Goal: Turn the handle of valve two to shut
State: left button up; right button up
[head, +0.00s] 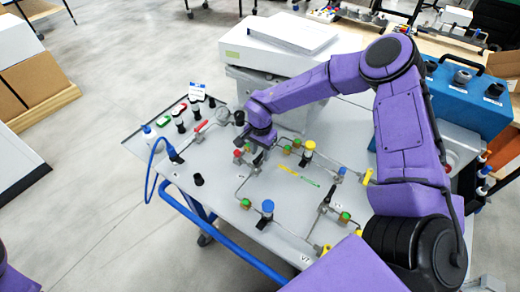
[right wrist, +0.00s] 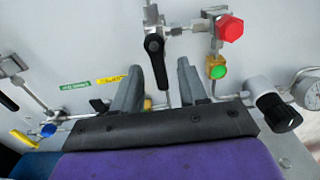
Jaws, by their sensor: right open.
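My right gripper (head: 262,143) reaches down over the panel (head: 220,205) from the right, close to a red knob (head: 238,153). In the right wrist view the gripper (right wrist: 158,80) shows two grey fingers, open and apart. A valve with a black lever handle (right wrist: 155,50) sits just beyond the fingertips, in line with the gap between them. I cannot tell from the picture whether the fingers touch it. No readable number marks this valve as valve two. In the head view my arm and gripper hide this spot. My left gripper is out of view.
A red hexagonal knob (right wrist: 230,28) and a green-capped fitting (right wrist: 218,70) are right of the lever. A black regulator knob (right wrist: 275,110) and gauge (right wrist: 305,90) are farther right. A blue knob (head: 267,207) and another black handle (head: 328,190) stand nearer the panel's front.

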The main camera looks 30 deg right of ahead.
jog(key=shift+d+f, duration=0.1)
jog(key=shift+f, duration=0.05)
grip_shut()
